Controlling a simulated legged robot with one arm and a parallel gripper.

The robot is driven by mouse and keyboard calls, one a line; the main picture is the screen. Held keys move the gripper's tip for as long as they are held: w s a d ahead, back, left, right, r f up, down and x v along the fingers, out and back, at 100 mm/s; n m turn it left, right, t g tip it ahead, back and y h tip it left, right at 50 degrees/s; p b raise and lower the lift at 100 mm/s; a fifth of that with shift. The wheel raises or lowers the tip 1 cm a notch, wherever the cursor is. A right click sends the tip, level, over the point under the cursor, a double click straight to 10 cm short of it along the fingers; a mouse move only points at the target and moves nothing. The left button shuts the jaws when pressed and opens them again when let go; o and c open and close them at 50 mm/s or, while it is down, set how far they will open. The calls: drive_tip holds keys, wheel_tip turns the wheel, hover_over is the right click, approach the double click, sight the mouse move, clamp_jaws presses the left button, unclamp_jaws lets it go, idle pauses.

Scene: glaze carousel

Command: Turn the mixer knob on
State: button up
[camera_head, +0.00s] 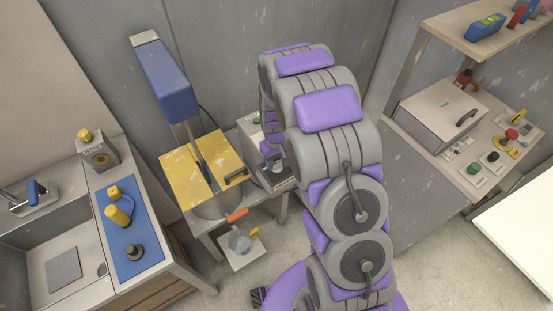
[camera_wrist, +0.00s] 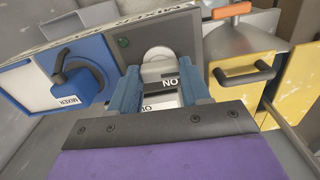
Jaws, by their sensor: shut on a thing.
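In the wrist view, the grey mixer knob (camera_wrist: 158,68) sits in front of a pale round dial on a dark grey panel (camera_wrist: 186,45). My gripper (camera_wrist: 163,88) has its two blue-grey fingers on either side of the knob and is shut on it. An "ON" label lies beside the right finger, and another label below is partly covered. In the head view, the control box (camera_head: 277,180) stands on the low bench, partly hidden by my arm. My gripper is hidden there. The blue mixer (camera_head: 166,82) stands over a tub with a yellow lid (camera_head: 222,160).
In the head view, a sink counter (camera_head: 52,237) is left, and a bench with a grey box (camera_head: 438,107) is right.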

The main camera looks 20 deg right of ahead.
sight(276, 162)
drive_tip(key=m+p, duration=0.2)
drive_tip(key=shift+r+m+p, duration=0.2)
drive_tip(key=shift+m+p, duration=0.2)
drive_tip(key=m+p, duration=0.2)
drive_tip(key=shift+m, duration=0.4)
drive_tip(key=m+p, duration=0.3)
drive_tip(key=m, duration=0.2)
drive_tip(key=shift+f+m+p, duration=0.15)
drive_tip(key=shift+m+p, duration=0.15)
drive_tip(key=o, duration=1.1)
drive_tip(key=shift+c, duration=0.2)
wheel_tip(276, 162, up, 17)
drive_tip(key=p, duration=0.2)
